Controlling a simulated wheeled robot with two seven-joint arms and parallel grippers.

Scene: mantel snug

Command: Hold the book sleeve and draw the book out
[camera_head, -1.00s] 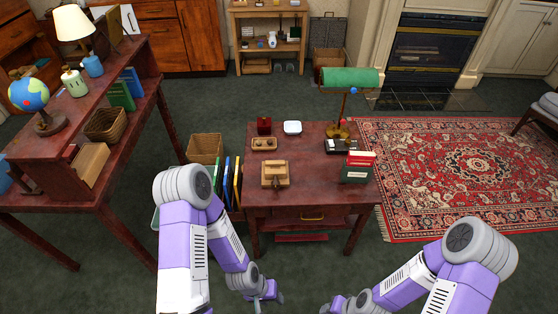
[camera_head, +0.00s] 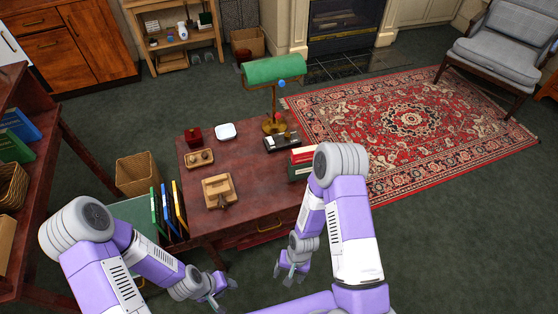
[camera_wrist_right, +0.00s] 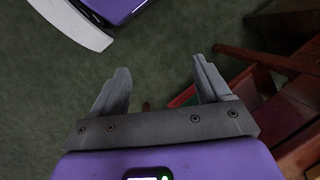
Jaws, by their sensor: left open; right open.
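A green book sleeve (camera_head: 295,174) with a red book (camera_head: 303,154) showing at its top stands at the right side of the dark red desk (camera_head: 245,155). My right arm hides part of both in the head view. My right gripper (camera_head: 290,275) is open and empty, low in front of the desk and below the sleeve. The right wrist view shows its two fingers apart (camera_wrist_right: 163,88) over the green carpet, with no sleeve or book between them. My left gripper (camera_head: 224,288) is open, low in front of the desk and left of the right one, apart from the sleeve.
A wooden box (camera_head: 218,190), a small wooden tray (camera_head: 199,158), a white dish (camera_head: 225,131) and a green-shaded lamp (camera_head: 274,71) stand on the desk. Upright folders (camera_head: 168,208) stand beside its left side. The desk's drawer front (camera_head: 268,232) is near my right gripper.

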